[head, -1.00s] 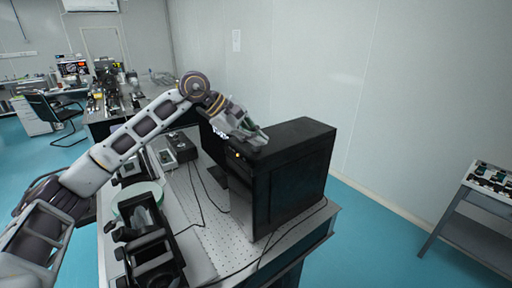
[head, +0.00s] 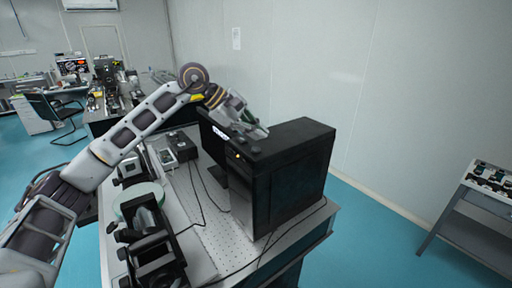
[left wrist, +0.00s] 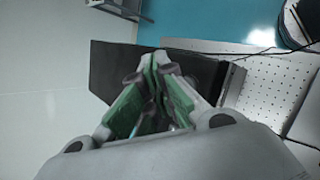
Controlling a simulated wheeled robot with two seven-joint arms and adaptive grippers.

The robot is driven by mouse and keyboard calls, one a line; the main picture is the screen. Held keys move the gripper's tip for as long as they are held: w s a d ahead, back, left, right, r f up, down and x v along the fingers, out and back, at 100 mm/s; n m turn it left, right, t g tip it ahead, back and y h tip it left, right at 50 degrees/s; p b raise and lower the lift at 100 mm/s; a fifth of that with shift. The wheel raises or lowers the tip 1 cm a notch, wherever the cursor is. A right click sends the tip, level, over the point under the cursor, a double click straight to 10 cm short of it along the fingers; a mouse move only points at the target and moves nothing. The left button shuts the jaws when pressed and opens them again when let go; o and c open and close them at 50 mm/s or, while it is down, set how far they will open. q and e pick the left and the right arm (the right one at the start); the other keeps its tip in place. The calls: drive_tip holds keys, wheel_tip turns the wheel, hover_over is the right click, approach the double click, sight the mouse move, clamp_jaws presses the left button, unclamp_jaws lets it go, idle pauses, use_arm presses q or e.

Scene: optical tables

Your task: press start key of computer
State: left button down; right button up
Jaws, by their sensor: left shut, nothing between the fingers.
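The computer (head: 295,170) is a black tower standing upright on the optical table. A small orange light (head: 238,156) shows near the top of its front side. My left gripper (head: 262,133) is shut and empty, at the top front edge of the tower. In the left wrist view its green-lined fingers (left wrist: 155,65) meet over the dark computer case (left wrist: 110,65). I cannot tell whether the fingertips touch the case. The start key itself is not clearly visible. My right gripper is not in view.
A dark monitor (head: 213,145) stands just left of the tower. The perforated table top (head: 205,225) carries cables and black optical mounts (head: 155,250). A pale wall is behind; a side table (head: 485,190) stands at right.

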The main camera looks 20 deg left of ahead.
sight(256, 150)
use_arm(q)
drive_tip(key=shift+r+p, duration=0.85)
drive_tip(key=shift+r, duration=0.85)
drive_tip(key=shift+f, duration=0.1)
